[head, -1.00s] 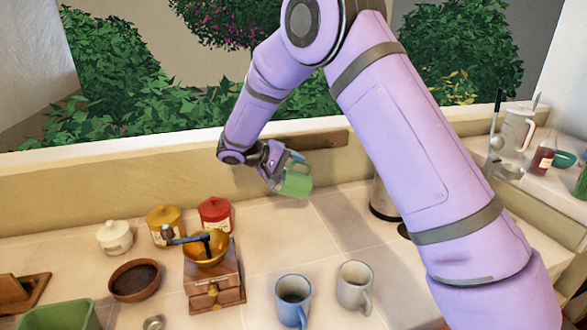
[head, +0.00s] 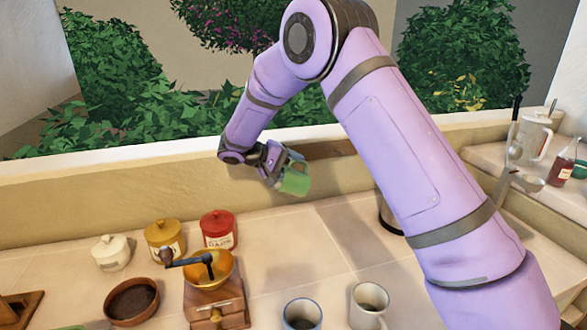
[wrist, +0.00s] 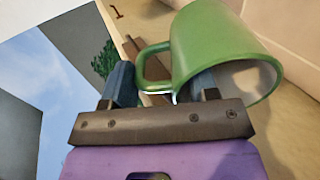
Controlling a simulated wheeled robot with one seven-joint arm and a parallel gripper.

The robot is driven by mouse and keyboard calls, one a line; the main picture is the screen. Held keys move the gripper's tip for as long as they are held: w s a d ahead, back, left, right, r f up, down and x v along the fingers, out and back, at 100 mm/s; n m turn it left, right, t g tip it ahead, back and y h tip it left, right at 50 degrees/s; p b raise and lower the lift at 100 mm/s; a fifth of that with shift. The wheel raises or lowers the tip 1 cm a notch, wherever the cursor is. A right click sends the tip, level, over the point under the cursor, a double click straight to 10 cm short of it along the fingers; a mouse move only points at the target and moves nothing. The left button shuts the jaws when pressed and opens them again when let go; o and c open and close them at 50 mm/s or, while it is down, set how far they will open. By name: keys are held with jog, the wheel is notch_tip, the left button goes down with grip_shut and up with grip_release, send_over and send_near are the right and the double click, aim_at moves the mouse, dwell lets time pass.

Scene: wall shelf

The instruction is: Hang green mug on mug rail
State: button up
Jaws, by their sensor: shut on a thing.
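The green mug (head: 295,180) is in my gripper (head: 280,163), held above the counter and close to the back wall. In the wrist view the green mug (wrist: 215,50) lies tilted, its mouth to the lower right and its handle between the blue-grey fingers of my gripper (wrist: 160,88). The gripper is shut on the handle. The mug rail (head: 328,149) is a brown wooden strip on the low wall, just behind and right of the mug, partly hidden by my arm. A piece of the rail (wrist: 133,52) and one hook (wrist: 116,12) show in the wrist view.
A blue mug (head: 302,314) and a pale mug (head: 369,304) stand on the counter in front. A coffee grinder (head: 214,296), a brown bowl (head: 131,301) and red (head: 218,229), yellow (head: 165,240) and white (head: 111,253) canisters stand left. The counter below the green mug is clear.

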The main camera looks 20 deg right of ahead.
jog(key=w, duration=0.5)
jog(key=shift+w+f, duration=0.3)
jog(key=shift+f, duration=0.05)
dwell(0.4)
jog(key=shift+d+f, duration=0.1)
jog(key=shift+f, duration=0.05)
dwell(0.6)
jog(key=o, duration=1.4)
jog(key=shift+c, duration=0.2)
